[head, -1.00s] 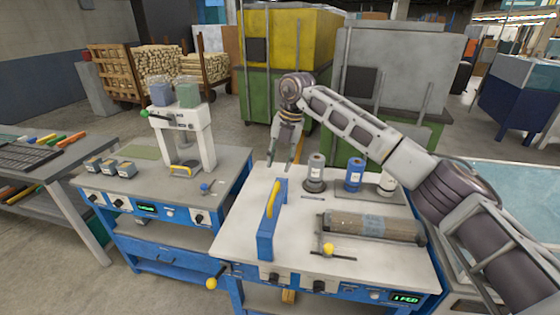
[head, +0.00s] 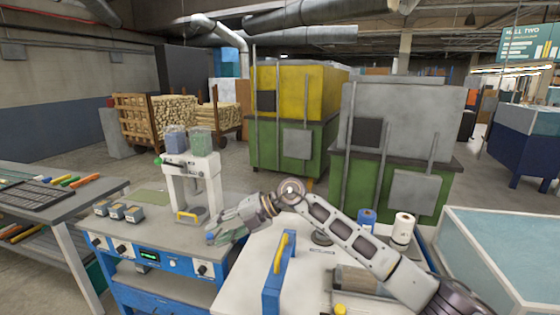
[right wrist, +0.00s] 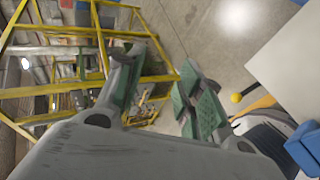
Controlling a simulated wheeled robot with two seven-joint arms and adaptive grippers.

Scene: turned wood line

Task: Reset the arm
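My right gripper (head: 222,234) reaches left over the gap between the two blue-and-grey benches, by the right edge of the left bench (head: 150,215). My right arm crosses in front of the right bench (head: 245,290). In the right wrist view the gripper's two green-padded fingers (right wrist: 160,85) stand apart, with nothing seen between them. My left gripper is in no view.
A white press (head: 195,185) and several small grey-blue blocks (head: 117,211) stand on the left bench. The right bench holds a blue-and-yellow upright guard (head: 276,275), a blue spool (head: 367,217) and a white roll (head: 403,229). Open floor lies behind the left bench.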

